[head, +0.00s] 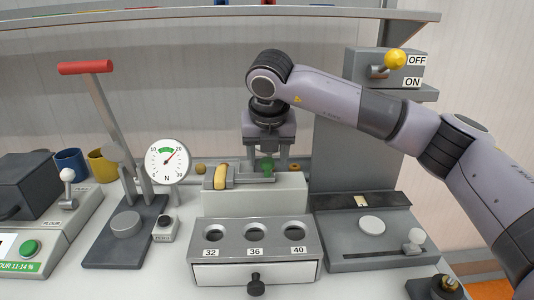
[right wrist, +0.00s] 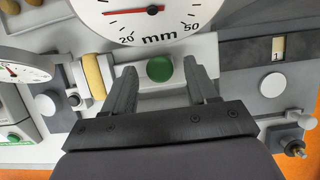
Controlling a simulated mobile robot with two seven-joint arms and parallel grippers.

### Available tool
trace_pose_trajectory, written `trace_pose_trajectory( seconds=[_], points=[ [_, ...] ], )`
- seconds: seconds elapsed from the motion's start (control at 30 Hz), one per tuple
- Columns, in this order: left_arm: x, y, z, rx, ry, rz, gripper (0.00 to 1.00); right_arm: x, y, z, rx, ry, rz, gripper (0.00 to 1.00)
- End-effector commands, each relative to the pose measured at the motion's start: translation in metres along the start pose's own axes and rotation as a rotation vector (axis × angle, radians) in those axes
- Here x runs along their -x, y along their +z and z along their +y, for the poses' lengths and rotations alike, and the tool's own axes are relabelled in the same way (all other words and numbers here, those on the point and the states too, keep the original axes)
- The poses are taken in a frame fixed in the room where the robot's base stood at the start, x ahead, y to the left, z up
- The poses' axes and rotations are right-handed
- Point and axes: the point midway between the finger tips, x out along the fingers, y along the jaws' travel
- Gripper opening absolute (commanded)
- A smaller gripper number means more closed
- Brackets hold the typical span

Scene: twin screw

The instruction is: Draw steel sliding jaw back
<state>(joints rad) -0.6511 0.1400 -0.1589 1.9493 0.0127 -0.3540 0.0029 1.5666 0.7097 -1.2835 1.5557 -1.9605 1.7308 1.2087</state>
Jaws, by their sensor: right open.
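The steel sliding jaw (head: 254,180) sits on the pale block at the middle of the bench, with a green knob (head: 267,165) on it. The green knob also shows in the right wrist view (right wrist: 160,69). A yellow roll-shaped piece (head: 221,176) stands at the left end of the jaw; it also shows in the right wrist view (right wrist: 93,76). My right gripper (head: 267,164) is open above the jaw. Its fingers (right wrist: 163,78) lie to the left and right of the green knob with gaps on both sides. My left gripper is out of view.
A tray with three holes (head: 254,234) and a drawer stands in front. A force dial (head: 167,161) and red-handled press (head: 85,68) are left. A yellow-knobbed switch box (head: 370,70) stands right. A large mm dial (right wrist: 145,20) is close behind the jaw.

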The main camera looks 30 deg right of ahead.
Motion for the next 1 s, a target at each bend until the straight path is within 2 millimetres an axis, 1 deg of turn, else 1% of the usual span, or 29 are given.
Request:
trace_pose_trajectory(
  seconds=[0.13, 0.37, 0.47, 0.5, 0.53, 0.57, 0.77, 1.0],
  points=[
    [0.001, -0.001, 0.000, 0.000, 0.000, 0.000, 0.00, -0.008, 0.000, -0.001, -0.001, 0.000, 0.000, 0.57],
    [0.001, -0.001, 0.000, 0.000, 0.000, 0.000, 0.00, -0.009, 0.000, 0.000, -0.001, 0.000, -0.001, 0.57],
    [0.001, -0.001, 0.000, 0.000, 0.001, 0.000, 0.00, -0.009, 0.000, 0.000, -0.001, 0.000, -0.001, 0.28],
    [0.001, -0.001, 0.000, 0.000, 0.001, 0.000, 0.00, -0.009, 0.000, 0.000, -0.001, 0.000, -0.001, 0.15],
    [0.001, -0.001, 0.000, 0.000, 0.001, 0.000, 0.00, -0.009, 0.000, 0.000, 0.000, 0.000, -0.001, 0.05],
    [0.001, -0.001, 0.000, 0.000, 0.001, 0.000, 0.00, -0.009, 0.000, 0.000, 0.000, 0.000, -0.001, 0.00],
    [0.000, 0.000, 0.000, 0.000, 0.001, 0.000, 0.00, -0.009, 0.000, -0.001, -0.001, 0.000, -0.001, 0.00],
    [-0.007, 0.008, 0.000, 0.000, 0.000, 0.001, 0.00, -0.011, -0.001, -0.012, -0.001, 0.001, -0.001, 0.00]
  ],
)
